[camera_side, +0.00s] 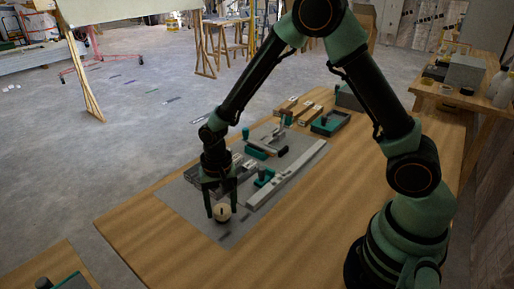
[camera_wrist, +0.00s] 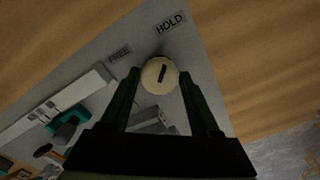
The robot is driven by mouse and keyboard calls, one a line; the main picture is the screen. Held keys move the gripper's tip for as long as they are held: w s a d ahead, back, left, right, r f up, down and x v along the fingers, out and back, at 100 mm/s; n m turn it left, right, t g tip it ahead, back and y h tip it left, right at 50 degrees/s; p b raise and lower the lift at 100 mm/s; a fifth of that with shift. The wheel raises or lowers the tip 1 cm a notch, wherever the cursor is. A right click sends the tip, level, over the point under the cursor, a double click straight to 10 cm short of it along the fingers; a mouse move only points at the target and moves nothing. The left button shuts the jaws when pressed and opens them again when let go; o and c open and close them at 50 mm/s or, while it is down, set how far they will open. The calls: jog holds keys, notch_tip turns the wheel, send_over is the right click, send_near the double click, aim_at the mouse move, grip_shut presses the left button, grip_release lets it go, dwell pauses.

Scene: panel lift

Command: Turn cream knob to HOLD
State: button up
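The cream knob (camera_wrist: 160,76) is round with a dark bar mark on its face. In the wrist view the mark tilts slightly right of upright, toward the HOLD label (camera_wrist: 170,23). A second label (camera_wrist: 119,54), which seems to read FREE, lies to its left. My gripper (camera_wrist: 160,82) has its two dark fingers apart, one on each side of the knob. Whether they touch it I cannot tell. In the side view my gripper (camera_side: 221,208) points down at the cream knob (camera_side: 222,212) near the front end of the grey panel (camera_side: 206,207).
A long pale bar (camera_side: 287,175) lies along the panel, with a green-handled clamp (camera_side: 264,177) beside it. Farther back are another green-knobbed fixture (camera_side: 262,148), wooden blocks (camera_side: 297,110) and a dark green tray (camera_side: 329,122). The wooden table (camera_side: 160,240) is bare in front of the panel.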

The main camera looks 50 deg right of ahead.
jog(key=shift+o, duration=0.8)
notch_tip(320, 180, up, 12)
jog(key=shift+r, duration=0.1)
notch_tip(320, 180, up, 8)
jog(key=n+t, duration=0.3)
send_over(221, 209)
jog(key=s+d, duration=0.5)
jog(key=s+d+r+n+t, duration=0.2)
jog(key=s+d+r+n, duration=0.1)
jog(key=s+n, duration=0.1)
jog(key=shift+s+d+r+t, duration=0.2)
jog(key=shift+s+d+t, duration=0.15)
jog(key=shift+s, duration=0.45)
